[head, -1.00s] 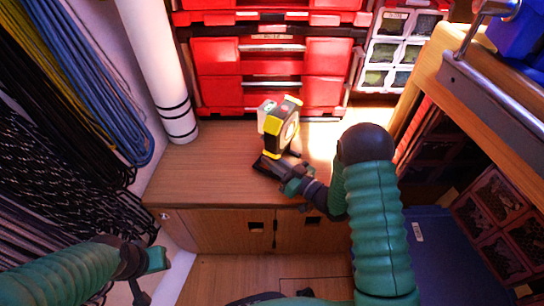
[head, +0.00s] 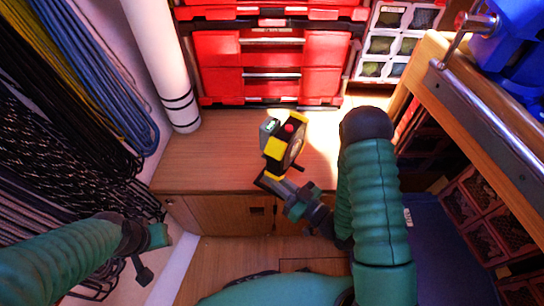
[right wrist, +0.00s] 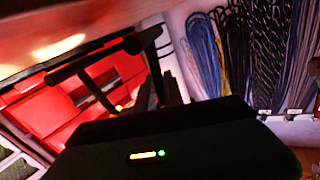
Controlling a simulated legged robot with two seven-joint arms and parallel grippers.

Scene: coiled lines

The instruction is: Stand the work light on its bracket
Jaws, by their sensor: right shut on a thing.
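The work light (head: 283,145), a yellow and black lamp with a round face, is in the middle of the head view, tilted over the wooden bench. My right gripper (head: 280,185) is shut on its lower part, where a dark bracket piece shows. Whether the light touches the bench I cannot tell. In the right wrist view, dark bars (right wrist: 95,72) cross in front of the red drawers; which part they belong to is unclear. My left gripper (head: 150,255) is low at the left, away from the light; its jaw opening is unclear.
The wooden bench top (head: 200,165) is clear left of the light. Red drawers (head: 270,75) stand behind it. A white roll (head: 160,65) stands at the left, beside hanging coiled lines (head: 75,90). A wooden shelf with a metal rail (head: 490,115) is at the right.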

